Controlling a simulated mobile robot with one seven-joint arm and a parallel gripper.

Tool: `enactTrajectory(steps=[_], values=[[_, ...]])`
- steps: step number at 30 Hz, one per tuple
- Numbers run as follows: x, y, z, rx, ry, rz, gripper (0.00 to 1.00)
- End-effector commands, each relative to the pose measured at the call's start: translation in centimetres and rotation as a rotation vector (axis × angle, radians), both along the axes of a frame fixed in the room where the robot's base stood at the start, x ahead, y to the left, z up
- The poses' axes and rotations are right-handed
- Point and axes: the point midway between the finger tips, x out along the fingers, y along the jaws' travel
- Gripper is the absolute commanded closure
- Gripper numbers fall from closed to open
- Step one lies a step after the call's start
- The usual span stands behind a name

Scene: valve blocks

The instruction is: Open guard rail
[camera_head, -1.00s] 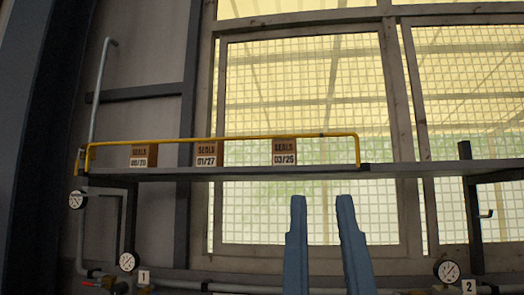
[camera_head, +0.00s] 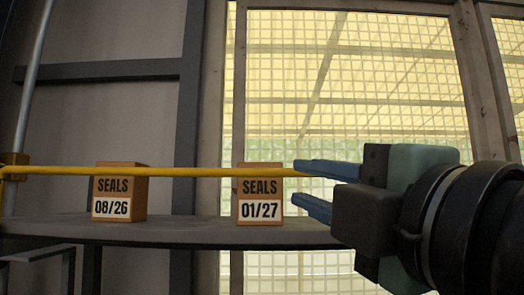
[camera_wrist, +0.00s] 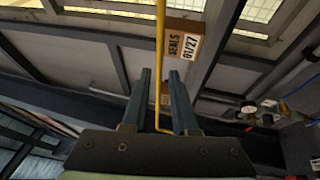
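The guard rail (camera_head: 200,172) is a yellow bar that runs level above the front of a grey shelf (camera_head: 180,232). At the left it meets a bracket on an upright pipe; its right end is hidden by my gripper in the head view. My gripper (camera_head: 320,188) is at the right, fingers pointing left, blue fingertips apart. The upper finger overlaps the rail. In the wrist view the rail (camera_wrist: 160,60) passes through the gap between the two fingers of my gripper (camera_wrist: 160,72) and bends near the gripper's base. I cannot tell whether a finger touches it.
Seals boxes marked 08/26 (camera_head: 119,192) and 01/27 (camera_head: 259,193) stand on the shelf behind the rail. Another box (camera_wrist: 165,96) shows between the fingers in the wrist view. A mesh window (camera_head: 350,80) is behind. Gauges and pipes (camera_wrist: 250,108) lie at the wrist view's right.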

Motion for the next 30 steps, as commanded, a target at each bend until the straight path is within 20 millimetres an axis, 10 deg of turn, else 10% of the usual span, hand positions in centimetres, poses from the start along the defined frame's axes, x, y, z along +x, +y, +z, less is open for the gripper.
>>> enactTrajectory(steps=[30], values=[[11.6,4.9,2.5,-0.056,0.005,-0.002,0.73]])
